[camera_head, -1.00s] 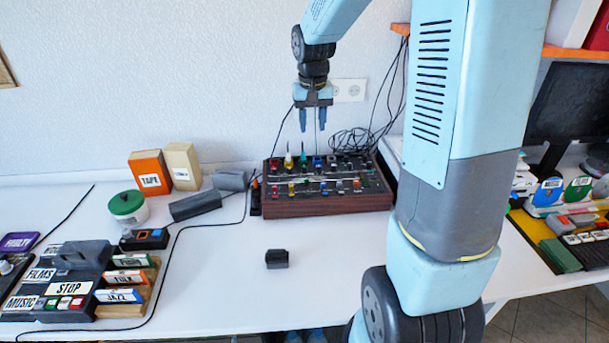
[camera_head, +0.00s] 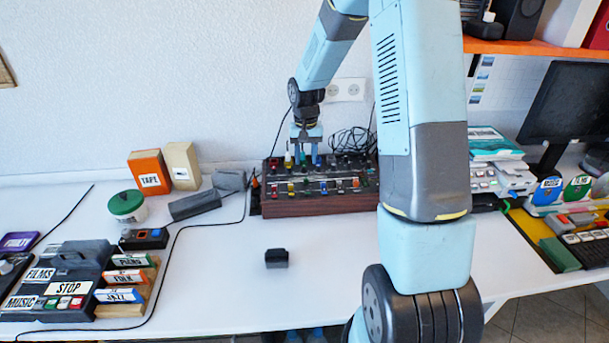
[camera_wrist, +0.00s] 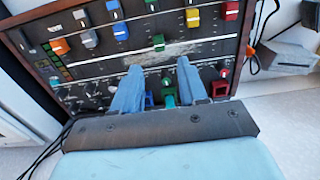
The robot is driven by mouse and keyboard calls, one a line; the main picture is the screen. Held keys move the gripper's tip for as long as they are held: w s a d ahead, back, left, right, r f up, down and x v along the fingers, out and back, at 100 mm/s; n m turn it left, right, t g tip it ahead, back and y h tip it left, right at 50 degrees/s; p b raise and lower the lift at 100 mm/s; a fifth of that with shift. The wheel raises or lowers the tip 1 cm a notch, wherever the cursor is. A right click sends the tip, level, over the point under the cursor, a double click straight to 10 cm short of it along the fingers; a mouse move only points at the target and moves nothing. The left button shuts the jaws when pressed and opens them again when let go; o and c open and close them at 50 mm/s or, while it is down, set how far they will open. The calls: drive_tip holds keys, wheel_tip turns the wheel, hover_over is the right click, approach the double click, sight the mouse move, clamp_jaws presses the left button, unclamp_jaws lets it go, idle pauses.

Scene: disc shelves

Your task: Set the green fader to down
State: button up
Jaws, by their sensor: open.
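The control panel (camera_head: 318,207) has wooden sides and coloured controls. In the wrist view a green fader cap (camera_wrist: 158,43) sits in the row between a yellow cap (camera_wrist: 192,18) and a blue cap (camera_wrist: 120,30). It is set off from them along its slot. A separate teal-green control (camera_wrist: 169,95) shows between my fingers, in the row by the wall. My gripper (camera_head: 306,160) is open and empty, pointing down at the panel's wall-side half. In the wrist view its fingertips (camera_wrist: 160,64) end just short of the green cap. I see no contact with it.
A red cap (camera_wrist: 230,10), grey cap (camera_wrist: 90,38) and orange cap (camera_wrist: 60,46) share the row. Black cables (camera_head: 350,142) lie behind the panel. A small dark block (camera_head: 277,258) stands on the table in front, with bare white tabletop around it.

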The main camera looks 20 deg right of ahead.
sight(305, 177)
wheel_tip(305, 177, down, 7)
drive_tip(key=shift+f, duration=0.2)
drive_tip(key=shift+c, duration=0.2)
clamp_jaws()
idle(0.4)
